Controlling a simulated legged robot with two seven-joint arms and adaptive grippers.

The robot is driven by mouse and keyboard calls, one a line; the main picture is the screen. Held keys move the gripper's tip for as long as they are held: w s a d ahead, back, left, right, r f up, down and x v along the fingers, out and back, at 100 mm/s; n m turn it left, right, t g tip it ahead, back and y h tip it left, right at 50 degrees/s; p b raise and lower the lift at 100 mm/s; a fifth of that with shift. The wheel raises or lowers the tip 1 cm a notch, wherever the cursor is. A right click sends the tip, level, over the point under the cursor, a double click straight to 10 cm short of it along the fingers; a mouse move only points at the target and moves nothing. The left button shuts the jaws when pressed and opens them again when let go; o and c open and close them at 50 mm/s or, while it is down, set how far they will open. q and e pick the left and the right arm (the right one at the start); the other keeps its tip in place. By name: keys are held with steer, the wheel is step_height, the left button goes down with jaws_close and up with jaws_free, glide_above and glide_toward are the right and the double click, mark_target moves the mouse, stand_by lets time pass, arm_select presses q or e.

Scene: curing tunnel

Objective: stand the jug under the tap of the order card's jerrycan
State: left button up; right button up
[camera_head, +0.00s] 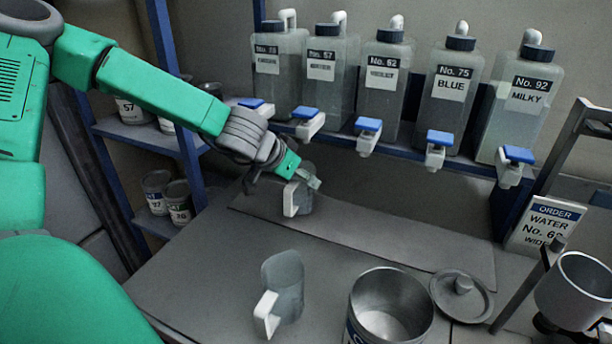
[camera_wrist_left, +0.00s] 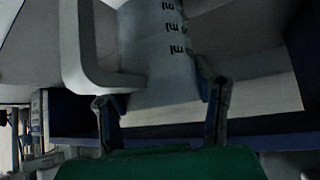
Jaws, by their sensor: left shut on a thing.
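My left gripper (camera_head: 303,178) is shut on a clear jug (camera_head: 304,203) with a white handle, low over the grey strip at the back of the bench. Whether its base touches is unclear. In the left wrist view, the fingers (camera_wrist_left: 162,95) close around the jug (camera_wrist_left: 160,50), with its handle (camera_wrist_left: 80,50) at the left. The order card (camera_head: 546,222) reads WATER, No. 6 and an unclear last digit. The No. 62 jerrycan (camera_head: 385,95) stands mid-shelf, its blue-topped tap (camera_head: 368,135) right of and above the held jug. My right gripper is out of view.
Other tapped jerrycans flank it, including No. 75 (camera_head: 452,100) and No. 92 (camera_head: 520,110). A second jug (camera_head: 286,280), an open tin (camera_head: 391,305) and a lid (camera_head: 462,294) occupy the front bench. A metal cup on a stand (camera_head: 575,295) is at right.

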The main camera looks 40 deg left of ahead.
arm_select(q)
steer(key=shift+w+d+f, duration=0.15)
steer(key=shift+w+d, duration=0.1)
steer(key=shift+d, duration=0.15)
steer(key=o, duration=1.5)
steer(key=shift+d, duration=0.2)
steer(key=shift+c, duration=0.2)
steer(key=shift+o, duration=0.9)
steer(key=shift+s, duration=0.1)
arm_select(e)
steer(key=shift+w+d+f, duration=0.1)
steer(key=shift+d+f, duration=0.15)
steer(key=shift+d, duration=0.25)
arm_select(q)
steer(key=shift+a, duration=0.4)
steer(key=shift+s+a+r, duration=0.1)
steer(key=shift+r, duration=0.35)
steer(key=p+v, duration=0.8)
steer(key=v, duration=0.3)
steer(key=shift+s+d, duration=0.2)
steer(key=shift+d, duration=0.05)
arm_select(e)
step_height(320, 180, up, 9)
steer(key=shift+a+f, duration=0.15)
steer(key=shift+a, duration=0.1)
